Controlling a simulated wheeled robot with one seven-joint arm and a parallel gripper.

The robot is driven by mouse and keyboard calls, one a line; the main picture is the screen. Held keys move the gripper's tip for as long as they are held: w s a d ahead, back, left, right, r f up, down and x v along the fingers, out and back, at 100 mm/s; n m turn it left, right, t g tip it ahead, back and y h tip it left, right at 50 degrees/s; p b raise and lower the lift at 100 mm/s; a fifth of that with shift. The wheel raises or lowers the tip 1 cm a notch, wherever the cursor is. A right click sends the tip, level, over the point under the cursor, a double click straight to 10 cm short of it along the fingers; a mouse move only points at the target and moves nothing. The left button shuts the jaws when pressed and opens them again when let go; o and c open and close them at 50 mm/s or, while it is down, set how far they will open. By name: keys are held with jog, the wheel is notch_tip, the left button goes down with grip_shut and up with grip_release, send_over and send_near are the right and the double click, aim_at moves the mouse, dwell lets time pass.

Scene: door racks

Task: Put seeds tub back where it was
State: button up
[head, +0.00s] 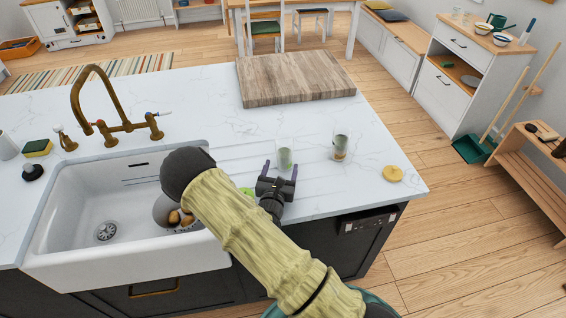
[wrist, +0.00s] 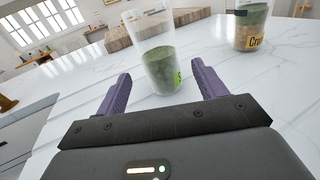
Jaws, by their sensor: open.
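A clear tub (head: 285,157) with dark green contents stands upright on the white counter, just beyond my gripper. In the wrist view this tub (wrist: 157,55) shows a green label with a partly visible letter that looks like S, so it appears to be the seeds tub. My gripper (head: 281,174) is open and empty. Its purple fingers (wrist: 161,80) point at the tub's lower part, one to each side as seen from the wrist. I cannot tell whether they reach around it.
A round yellow lid-like disc (head: 393,173) lies near the counter's right edge. A wooden board (head: 295,78) lies behind the tubs. The sink (head: 80,215) is left, with a brass tap (head: 105,125). Counter around the right tub is clear.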

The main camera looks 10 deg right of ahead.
jog(key=b+v, duration=0.1)
jog(key=v, duration=0.5)
dwell(0.4)
jog(key=shift+s+d+r+m+h, duration=0.1)
jog(key=shift+d+r+m+h, duration=0.15)
jog(key=shift+h, duration=0.25)
jog(key=s+d+r+m+g+h, duration=0.1)
jog(key=s+d+m+g+h, duration=0.1)
jog(key=d+m, duration=0.1)
jog(key=s+d+r+m+g+h, duration=0.1)
jog(key=d+m+g+h, duration=0.1)
jog(key=d+g, duration=0.1)
jog(key=s+d+r+m+g+h, duration=0.1)
jog(key=s+d+m+g+h, duration=0.1)
jog(key=d+m, duration=0.1)
jog(key=shift+s+d+r+m+g, duration=0.3)
jog(key=shift+s+d+r+m, duration=0.1)
jog(key=shift+d, duration=0.2)
jog(key=s+d+m+g+y, duration=0.2)
jog(key=s+m+g+y, duration=0.3)
jog(key=s+m+g, duration=0.75)
jog(key=a+r+m+t+y, duration=0.6)
jog(key=a+r+m+y, duration=0.1)
jog(key=a+m+y, duration=0.1)
jog(key=shift+w+m+y, duration=0.3)
jog(key=shift+w+m, duration=0.05)
jog(key=shift+m, duration=0.35)
